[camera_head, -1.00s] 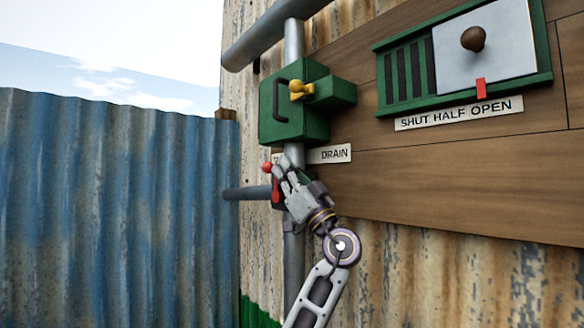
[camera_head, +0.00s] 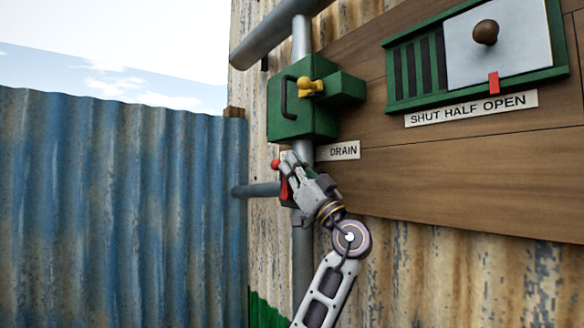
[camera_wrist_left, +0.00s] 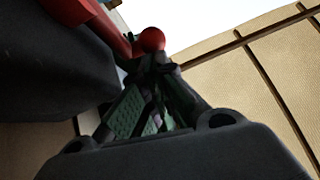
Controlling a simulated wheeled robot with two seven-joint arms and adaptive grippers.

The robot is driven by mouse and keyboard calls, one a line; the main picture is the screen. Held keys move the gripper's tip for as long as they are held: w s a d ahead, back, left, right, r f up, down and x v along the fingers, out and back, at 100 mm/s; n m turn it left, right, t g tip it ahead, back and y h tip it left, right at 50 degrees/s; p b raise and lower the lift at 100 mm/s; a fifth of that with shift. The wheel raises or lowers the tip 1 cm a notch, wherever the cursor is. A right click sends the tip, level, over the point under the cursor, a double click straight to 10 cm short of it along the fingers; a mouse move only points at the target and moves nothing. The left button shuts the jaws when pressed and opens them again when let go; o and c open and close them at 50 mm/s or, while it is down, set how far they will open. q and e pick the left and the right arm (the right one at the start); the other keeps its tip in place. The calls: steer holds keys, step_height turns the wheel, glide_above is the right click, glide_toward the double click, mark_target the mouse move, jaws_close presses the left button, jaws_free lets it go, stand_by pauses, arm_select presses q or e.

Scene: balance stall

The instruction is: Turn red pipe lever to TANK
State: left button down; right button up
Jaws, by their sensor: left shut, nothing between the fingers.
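The red pipe lever (camera_head: 284,188) sits on the grey pipe below the green box, with a red ball (camera_head: 276,164) at its upper end. In the left wrist view the lever (camera_wrist_left: 100,22) runs from the top left to its ball (camera_wrist_left: 152,40), just past the fingertips. My left gripper (camera_head: 288,160) is shut and empty, its fingertips close beside the ball on the right. I cannot tell if they touch it. The DRAIN label (camera_head: 344,150) is to the right; the label left of the pipe is mostly hidden. My right gripper is not in view.
A green box (camera_head: 300,118) with a black handle and yellow knob (camera_head: 310,87) is on the pipe above. A green-framed slide panel (camera_head: 470,98) with a SHUT HALF OPEN label (camera_head: 470,108) is at right. Blue corrugated fence (camera_head: 110,210) stands at left.

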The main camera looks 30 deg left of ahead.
arm_select(q)
steer(key=shift+a+r, duration=0.1)
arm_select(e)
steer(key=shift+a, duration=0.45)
arm_select(q)
steer(key=shift+w+a+r+h, duration=0.1)
steer(key=shift+h, duration=0.2)
steer(key=shift+w+a+r+m+g+h, duration=0.1)
steer(key=shift+w+a+r+m+h, duration=0.1)
steer(key=shift+a+h, duration=0.35)
steer(key=shift+w+a+r+m+g+h, duration=0.15)
steer(key=shift+w+a+h, duration=0.1)
steer(key=shift+a+h, duration=0.3)
steer(key=shift+w+a+r+m+g+h, duration=0.1)
steer(key=shift+w+a+r+m+h, duration=0.1)
steer(key=shift+a+h, duration=0.35)
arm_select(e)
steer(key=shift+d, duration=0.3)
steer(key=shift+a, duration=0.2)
arm_select(q)
steer(key=shift+a+r, duration=0.1)
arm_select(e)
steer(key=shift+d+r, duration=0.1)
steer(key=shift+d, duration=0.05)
